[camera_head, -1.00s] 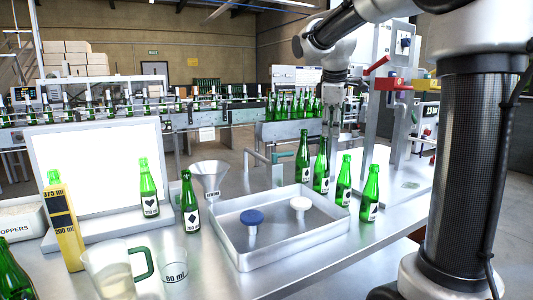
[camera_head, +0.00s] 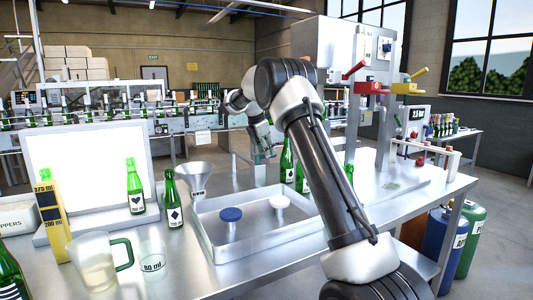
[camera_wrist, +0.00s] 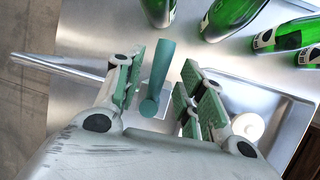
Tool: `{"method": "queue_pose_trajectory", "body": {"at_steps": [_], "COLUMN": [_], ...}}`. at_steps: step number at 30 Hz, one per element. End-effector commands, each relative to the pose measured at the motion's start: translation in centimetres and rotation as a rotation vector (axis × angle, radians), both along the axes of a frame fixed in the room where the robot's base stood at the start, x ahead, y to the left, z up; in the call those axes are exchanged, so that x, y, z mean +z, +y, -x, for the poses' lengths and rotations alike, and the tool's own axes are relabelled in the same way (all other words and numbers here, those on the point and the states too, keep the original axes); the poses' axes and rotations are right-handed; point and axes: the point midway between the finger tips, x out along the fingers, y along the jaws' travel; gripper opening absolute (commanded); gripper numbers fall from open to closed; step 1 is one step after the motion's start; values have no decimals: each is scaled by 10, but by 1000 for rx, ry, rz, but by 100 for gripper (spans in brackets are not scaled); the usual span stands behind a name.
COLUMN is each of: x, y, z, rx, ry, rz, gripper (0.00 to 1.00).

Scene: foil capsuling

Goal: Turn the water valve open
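The valve's teal lever (camera_wrist: 158,78) shows in the wrist view, lying between the two fingers of my gripper (camera_wrist: 164,62). The fingers are apart, with a gap visible on both sides of the lever. In the head view my gripper (camera_head: 263,146) is low over the back edge of the metal tray (camera_head: 212,246), and the lever is hard to make out there. A metal pipe (camera_wrist: 62,67) runs off to the left in the wrist view. I cannot tell the valve's setting.
Several green bottles stand near my gripper, one close behind it (camera_head: 287,160). A blue-topped piece (camera_head: 231,215) and a white-topped piece (camera_head: 279,202) stand in the tray. A funnel (camera_head: 194,176) is at left. My arm hides the tray's right side.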

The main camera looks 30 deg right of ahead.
Motion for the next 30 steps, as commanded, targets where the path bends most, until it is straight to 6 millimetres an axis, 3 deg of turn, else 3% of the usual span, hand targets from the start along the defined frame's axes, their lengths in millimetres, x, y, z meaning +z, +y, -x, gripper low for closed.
{"method": "queue_pose_trajectory", "body": {"at_steps": [5, 13, 14, 20, 30], "x": [-15, -17, -17, -17, -17], "y": [-6, -7, -7, -7, -7], "z": [-3, -4, -4, -4, -3], "rx": [0, -1, -1, -1, -11], "ry": [-1, -1, -1, -1, -1], "rz": [0, 0, 0, 0, 0], "gripper": [39, 39, 37, 1, 0]}}
